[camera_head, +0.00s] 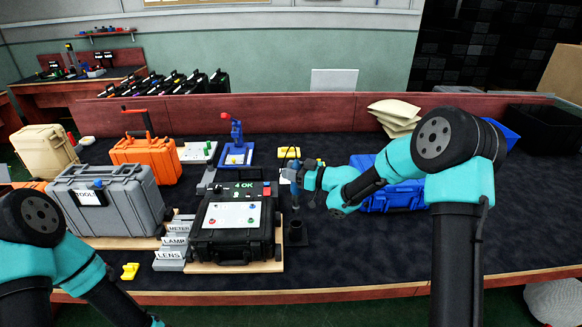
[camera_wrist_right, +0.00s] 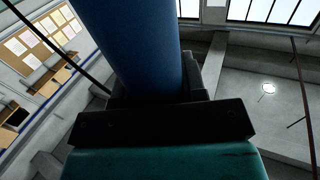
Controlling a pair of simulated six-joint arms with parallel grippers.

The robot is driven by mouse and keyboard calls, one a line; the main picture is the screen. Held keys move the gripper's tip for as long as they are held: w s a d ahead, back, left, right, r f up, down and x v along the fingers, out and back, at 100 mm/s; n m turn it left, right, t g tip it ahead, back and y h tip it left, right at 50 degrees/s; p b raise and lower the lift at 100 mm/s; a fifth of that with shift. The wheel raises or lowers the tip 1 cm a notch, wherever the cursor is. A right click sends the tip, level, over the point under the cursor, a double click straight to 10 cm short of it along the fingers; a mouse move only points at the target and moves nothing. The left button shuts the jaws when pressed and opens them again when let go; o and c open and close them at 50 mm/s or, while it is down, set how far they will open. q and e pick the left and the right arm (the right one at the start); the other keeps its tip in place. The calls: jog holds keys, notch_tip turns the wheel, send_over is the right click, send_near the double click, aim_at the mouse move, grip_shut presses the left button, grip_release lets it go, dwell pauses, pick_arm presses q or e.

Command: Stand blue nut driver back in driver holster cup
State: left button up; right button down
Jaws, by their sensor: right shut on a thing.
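My right gripper (camera_head: 291,174) is shut on the blue nut driver. In the right wrist view the thick blue handle (camera_wrist_right: 148,50) of the nut driver fills the upper middle, against the dark jaws (camera_wrist_right: 160,118). In the head view, the thin dark shaft (camera_head: 295,197) points down, roughly upright. The black driver holster cup (camera_head: 295,232) stands on the dark mat just below the shaft. A gap seems to show between tip and cup, but depth is hard to judge. My left arm shows at the lower left; its gripper is out of frame.
A black case (camera_head: 233,243) with an OK display stands just left of the cup. A blue case (camera_head: 392,197) lies behind my right arm. A grey tool case (camera_head: 115,205), label blocks (camera_head: 170,256) and a yellow piece (camera_head: 130,271) are left. The mat right of the cup is clear.

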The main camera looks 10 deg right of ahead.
jog(key=shift+d, duration=0.15)
jog(key=shift+f, duration=0.25)
jog(key=shift+f, duration=6)
grip_release()
